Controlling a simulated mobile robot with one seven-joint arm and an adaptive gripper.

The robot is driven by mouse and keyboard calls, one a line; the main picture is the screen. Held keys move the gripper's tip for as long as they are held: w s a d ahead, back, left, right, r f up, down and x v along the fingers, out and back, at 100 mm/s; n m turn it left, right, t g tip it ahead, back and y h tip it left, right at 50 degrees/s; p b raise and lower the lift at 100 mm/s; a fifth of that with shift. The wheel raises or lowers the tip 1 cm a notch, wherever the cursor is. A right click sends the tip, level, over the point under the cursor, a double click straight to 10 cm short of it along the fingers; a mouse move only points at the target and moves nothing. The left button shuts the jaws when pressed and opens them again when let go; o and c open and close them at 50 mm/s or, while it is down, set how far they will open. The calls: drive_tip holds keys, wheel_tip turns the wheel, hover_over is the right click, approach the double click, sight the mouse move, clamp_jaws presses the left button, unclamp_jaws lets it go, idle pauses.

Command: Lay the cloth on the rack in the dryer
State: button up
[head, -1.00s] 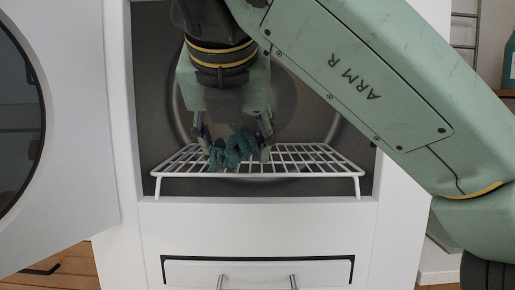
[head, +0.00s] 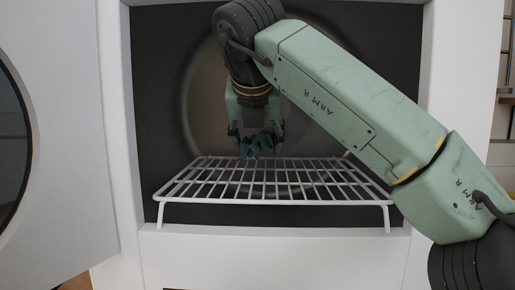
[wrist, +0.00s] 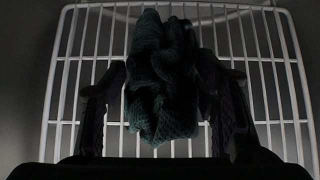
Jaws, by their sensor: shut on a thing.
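The cloth (head: 258,146) is dark teal and crumpled. My gripper (head: 257,135) is shut on it, inside the dryer's opening above the back part of the rack. In the wrist view the bunched cloth (wrist: 162,85) hangs between the two fingers, with the rack's bars behind it. The white wire rack (head: 270,201) stands on short legs in the dryer (head: 412,130) and carries nothing else. I cannot tell whether the cloth's lower edge touches the bars.
The dryer's round-windowed door (head: 75,150) is swung open on the left. My arm enters the opening from the right. The front and sides of the rack are bare. A shelf unit (head: 505,60) stands at the far right.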

drive_tip(key=shift+w, duration=1.1)
drive_tip(key=f, duration=0.3)
drive_tip(key=shift+w, duration=0.35)
drive_tip(key=shift+f, duration=0.25)
drive_tip(key=shift+f, duration=0.2)
drive_tip(key=o, duration=1.1)
drive_tip(key=shift+r, duration=0.1)
